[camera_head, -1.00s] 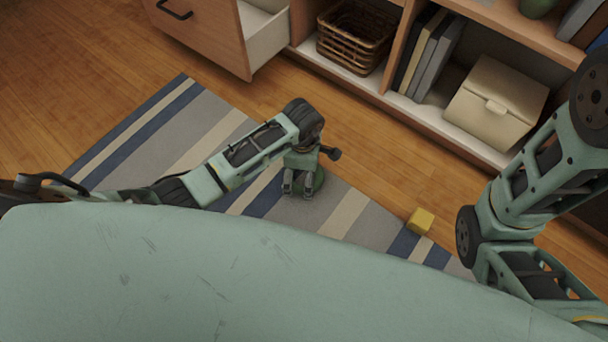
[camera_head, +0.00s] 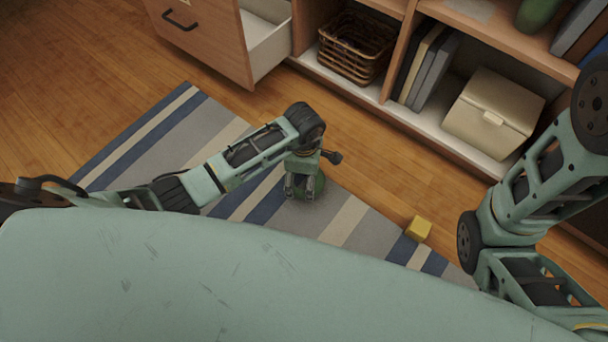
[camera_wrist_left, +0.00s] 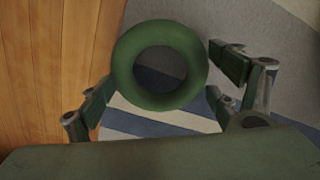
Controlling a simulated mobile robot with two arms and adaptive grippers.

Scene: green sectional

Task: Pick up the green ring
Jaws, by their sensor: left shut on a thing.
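The green ring (camera_head: 319,184) is at my left gripper (camera_head: 300,192), over the striped rug, partly hidden behind the fingers in the head view. In the left wrist view the ring (camera_wrist_left: 124,66) shows nearly whole, its hole facing the camera. My left gripper (camera_wrist_left: 160,82) is shut on it, with fingers on its left and right sides. I cannot tell whether the ring touches the rug. My right arm shows at the right of the head view, but its gripper is out of view.
A yellow cube (camera_head: 418,228) rests near the right end of the striped rug (camera_head: 215,120). Behind stand an open drawer (camera_head: 268,45) and a low shelf with a wicker basket (camera_head: 355,47), books (camera_head: 428,68) and a cream box (camera_head: 493,113). Bare wooden floor lies at upper left.

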